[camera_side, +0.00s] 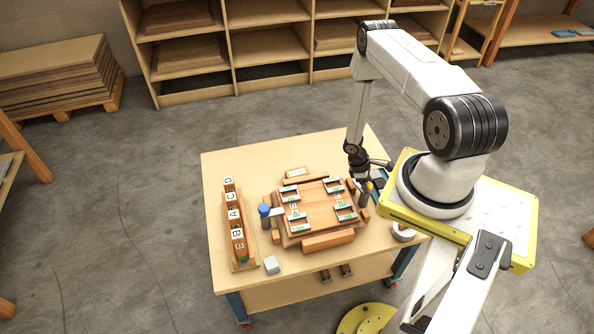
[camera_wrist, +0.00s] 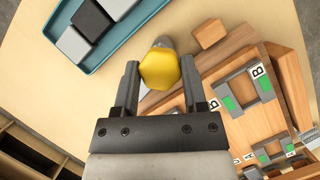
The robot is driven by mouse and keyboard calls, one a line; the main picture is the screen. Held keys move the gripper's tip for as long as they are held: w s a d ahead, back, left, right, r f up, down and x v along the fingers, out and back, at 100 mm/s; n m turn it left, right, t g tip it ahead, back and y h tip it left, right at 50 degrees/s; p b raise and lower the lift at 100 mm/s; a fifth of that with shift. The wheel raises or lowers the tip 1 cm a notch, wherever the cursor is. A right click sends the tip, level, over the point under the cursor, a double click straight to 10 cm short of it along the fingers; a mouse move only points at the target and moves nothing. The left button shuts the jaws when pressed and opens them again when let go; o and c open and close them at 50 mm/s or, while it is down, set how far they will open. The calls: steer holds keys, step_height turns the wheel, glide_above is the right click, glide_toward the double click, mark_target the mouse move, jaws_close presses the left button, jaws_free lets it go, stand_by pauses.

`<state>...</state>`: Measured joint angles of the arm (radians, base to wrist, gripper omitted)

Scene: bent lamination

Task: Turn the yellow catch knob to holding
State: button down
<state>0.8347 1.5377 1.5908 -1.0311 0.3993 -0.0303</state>
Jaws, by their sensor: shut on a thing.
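The yellow catch knob (camera_wrist: 160,72) sits between the two fingers of my gripper (camera_wrist: 160,64) in the wrist view. The fingers are shut on its sides. A grey piece shows just behind the knob, and a flat bar runs beside it. In the side view my gripper (camera_side: 363,182) is low at the right edge of the wooden fixture (camera_side: 322,210), and the knob is mostly hidden there. I cannot tell from these views which position the knob is turned to. A blue knob (camera_side: 264,210) stands at the fixture's left side.
Grey brackets with green and lettered labels (camera_wrist: 230,104) sit on the fixture. A teal tray (camera_wrist: 98,66) with dark and grey blocks lies next to my gripper.

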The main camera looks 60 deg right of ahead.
steer(key=n+h, duration=0.1)
steer(key=n, duration=0.3)
steer(key=shift+h, duration=0.3)
steer(key=n, duration=0.2)
steer(key=n+t+h, duration=0.1)
steer(key=n, duration=0.1)
steer(key=shift+a+t, duration=0.1)
steer(key=shift+t, duration=0.2)
steer(key=n+t, duration=0.1)
steer(key=n, duration=0.2)
steer(key=shift+s+n+h, duration=0.1)
steer(key=shift+n+h, duration=0.2)
steer(key=shift+n+t, duration=0.8)
steer(key=shift+n, duration=1.1)
steer(key=shift+c, duration=0.7)
jaws_free()
steer(key=shift+a+r, duration=0.1)
steer(key=shift+r, duration=0.05)
steer(key=v, duration=0.7)
steer(key=shift+a+r, duration=0.2)
